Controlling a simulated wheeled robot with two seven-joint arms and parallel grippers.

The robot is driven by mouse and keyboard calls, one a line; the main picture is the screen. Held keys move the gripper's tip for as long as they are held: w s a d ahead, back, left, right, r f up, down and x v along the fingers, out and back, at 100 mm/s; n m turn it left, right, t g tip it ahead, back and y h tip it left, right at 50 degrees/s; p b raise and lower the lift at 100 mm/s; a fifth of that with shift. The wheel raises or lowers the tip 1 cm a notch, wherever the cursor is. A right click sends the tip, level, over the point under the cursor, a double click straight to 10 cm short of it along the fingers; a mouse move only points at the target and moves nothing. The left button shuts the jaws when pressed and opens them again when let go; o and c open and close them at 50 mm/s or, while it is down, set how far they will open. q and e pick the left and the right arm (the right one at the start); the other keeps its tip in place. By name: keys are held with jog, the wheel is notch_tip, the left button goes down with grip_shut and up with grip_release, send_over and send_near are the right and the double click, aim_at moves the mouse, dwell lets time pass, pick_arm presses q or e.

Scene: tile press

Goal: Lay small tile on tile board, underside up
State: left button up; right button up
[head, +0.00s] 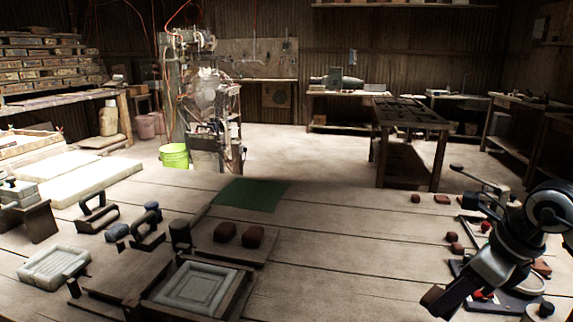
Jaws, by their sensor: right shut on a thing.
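My right gripper (443,301) comes in at the lower right, pointing down and to the left. It is shut on a small brown piece, apparently the small tile (431,297), which shows just at its fingertips. I cannot tell which face of the piece is up, or whether it touches the bench. My left gripper is not in view.
A wooden frame with a pale stepped mould (192,288) stands front centre, and another pale mould (54,266) at left. Handled tools (97,213) stand behind it. A green mat (251,195) lies at the bench's far edge. Small brown pieces (453,238) lie at right. The middle planks are clear.

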jog(key=s+a+r+n+g+h+p, duration=0.1)
jog(key=s+n, duration=0.6)
jog(key=n, duration=0.7)
jog(key=s+a+r+n+g+h+p, duration=0.1)
jog(key=s+a+n+g+p, duration=0.4)
jog(key=n, duration=0.9)
jog(key=s+a+r+g, duration=0.1)
jog(key=s+a+g, duration=0.1)
jog(key=a, duration=0.1)
jog(key=shift+s+r+h+p, duration=0.35)
jog(key=shift+r+h+p, duration=0.05)
jog(key=shift+a, duration=0.15)
